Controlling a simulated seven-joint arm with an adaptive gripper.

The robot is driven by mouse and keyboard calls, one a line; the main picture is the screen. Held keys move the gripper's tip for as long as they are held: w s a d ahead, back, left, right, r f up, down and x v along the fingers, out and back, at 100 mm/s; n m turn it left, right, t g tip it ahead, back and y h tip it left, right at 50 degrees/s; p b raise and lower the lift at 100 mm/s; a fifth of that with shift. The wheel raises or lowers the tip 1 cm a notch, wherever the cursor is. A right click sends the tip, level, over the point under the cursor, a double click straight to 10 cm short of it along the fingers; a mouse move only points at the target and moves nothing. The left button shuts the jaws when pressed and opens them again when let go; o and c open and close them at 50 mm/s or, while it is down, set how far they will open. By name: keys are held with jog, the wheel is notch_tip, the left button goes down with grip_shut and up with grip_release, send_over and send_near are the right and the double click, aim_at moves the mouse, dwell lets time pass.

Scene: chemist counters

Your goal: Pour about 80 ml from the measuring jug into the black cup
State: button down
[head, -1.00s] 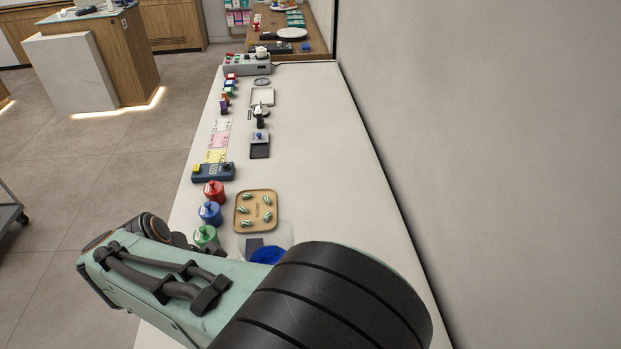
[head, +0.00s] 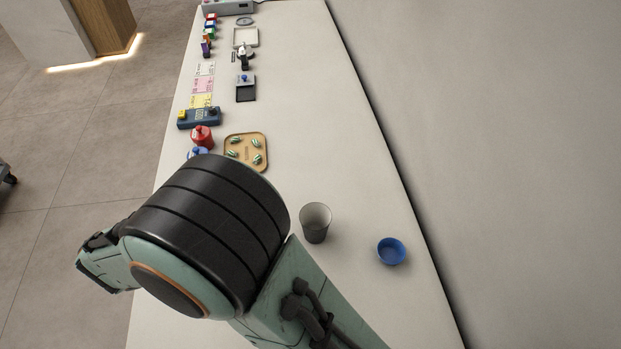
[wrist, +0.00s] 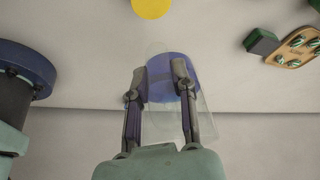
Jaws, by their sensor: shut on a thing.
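The measuring jug (wrist: 203,112) is clear, with blue liquid (wrist: 165,88) in it. In the wrist view it stands between the fingers of my gripper (wrist: 157,74), which is shut on it. I cannot tell how far it is tilted. In the head view my arm hides the gripper and jug. The black cup (head: 315,224) stands upright on the counter just right of my arm in the head view. It looks dark grey outside and paler inside, and I see no liquid in it. I cannot make out the cup in the wrist view.
A blue bowl (head: 391,252) sits right of the cup, near the wall. A tan tray (head: 229,166) of green striped pieces and a red jar (head: 203,138) lie farther back. A yellow round thing (wrist: 152,8) shows in the wrist view. The counter behind the cup is clear.

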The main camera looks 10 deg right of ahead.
jog(key=shift+f, duration=1.5)
jog(key=shift+d, duration=0.15)
jog(key=w+d+r+g+y, duration=0.1)
jog(key=d+y, duration=0.1)
jog(key=w+d+r+g+y, duration=0.1)
jog(key=y, duration=0.1)
jog(key=w+d+r+g+y, duration=0.1)
jog(key=d+g+y, duration=0.1)
jog(key=shift+w+d+r+y+p, duration=0.1)
jog(key=shift+w+d+y+p, duration=0.2)
jog(key=shift+w, duration=0.05)
jog(key=shift+w+d+r+g+y, duration=0.1)
jog(key=shift+d+r+g+y, duration=0.1)
jog(key=shift+r+g+y, duration=0.15)
jog(key=shift+w+d+r+g+y, duration=0.15)
jog(key=shift+d+r+y, duration=0.1)
jog(key=shift+r, duration=0.2)
jog(key=shift+w+d+r+y, duration=0.15)
jog(key=shift+d+r+y, duration=0.05)
jog(key=shift+r+y, duration=0.3)
jog(key=shift+w+d+r+g+y+p, duration=0.1)
jog(key=shift+d+r+g+y+p, duration=0.1)
jog(key=shift+r+g+y+p, duration=0.35)
